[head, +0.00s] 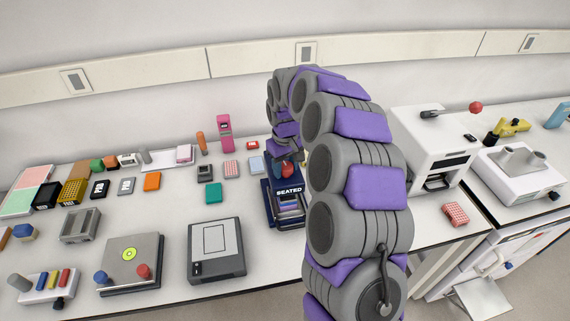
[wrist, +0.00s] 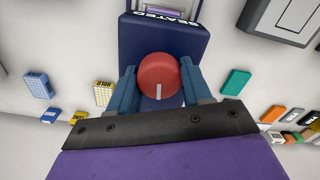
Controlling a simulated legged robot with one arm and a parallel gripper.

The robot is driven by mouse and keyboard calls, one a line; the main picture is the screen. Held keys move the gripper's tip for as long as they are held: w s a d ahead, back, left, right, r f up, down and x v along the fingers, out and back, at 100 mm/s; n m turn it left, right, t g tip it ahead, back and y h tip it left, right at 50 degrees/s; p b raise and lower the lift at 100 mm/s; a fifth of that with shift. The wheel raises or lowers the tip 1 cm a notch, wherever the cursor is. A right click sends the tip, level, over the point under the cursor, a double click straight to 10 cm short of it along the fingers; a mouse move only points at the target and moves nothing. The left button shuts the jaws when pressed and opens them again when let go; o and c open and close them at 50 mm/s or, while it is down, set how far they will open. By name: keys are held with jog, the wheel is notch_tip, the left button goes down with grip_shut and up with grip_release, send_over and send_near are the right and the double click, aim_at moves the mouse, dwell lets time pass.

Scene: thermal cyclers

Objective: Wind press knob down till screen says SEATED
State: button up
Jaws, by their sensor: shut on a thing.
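The press (head: 287,206) is a dark blue device on the bench, and its screen (head: 288,190) reads SEATED in white letters. In the wrist view the press body (wrist: 165,35) is at the top, with part of the SEATED lettering upside down at its edge. The round red knob (wrist: 158,76) with a white line sits on the press; it also shows in the head view (head: 287,169). My gripper (wrist: 160,84) is shut on the knob, with one blue finger on each side. In the head view my arm hides part of the press's right side.
A grey flat device (head: 216,250) and a device with a green disc (head: 130,262) stand to the left. A white machine (head: 432,150) with a red-ball lever stands to the right. Several small blocks, including a teal one (head: 213,193), lie around the press.

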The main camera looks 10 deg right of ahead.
aim_at(285, 164)
jog(key=shift+m, duration=0.6)
jog(key=o, duration=1)
notch_tip(285, 164, up, 17)
jog(key=p, duration=0.2)
jog(key=shift+r+p, duration=0.15)
jog(key=shift+p, duration=0.15)
